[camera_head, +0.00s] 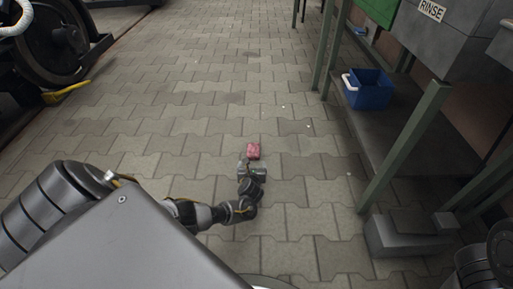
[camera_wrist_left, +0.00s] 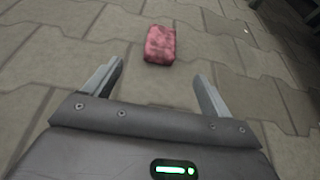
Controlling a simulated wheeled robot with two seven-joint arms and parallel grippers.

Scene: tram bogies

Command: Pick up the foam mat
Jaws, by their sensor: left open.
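The foam mat looks like a small red, mottled block (camera_head: 253,151) lying on the paved floor in the head view. In the left wrist view the red foam mat (camera_wrist_left: 160,44) lies ahead of the fingertips, roughly centred between them and a little beyond. My left gripper (camera_head: 252,163) is just on the near side of it in the head view. In the left wrist view its two fingers (camera_wrist_left: 157,70) are spread apart with nothing between them. My right gripper is not in view; only a part of what looks like my right arm shows at the lower right.
A blue bin (camera_head: 368,90) with a white handle stands on the low shelf (camera_head: 425,150) of a green-legged bench at the right. A grey box-like step (camera_head: 405,238) is at the lower right. A dark wheel (camera_head: 55,45) is at the upper left. The paving around the mat is clear.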

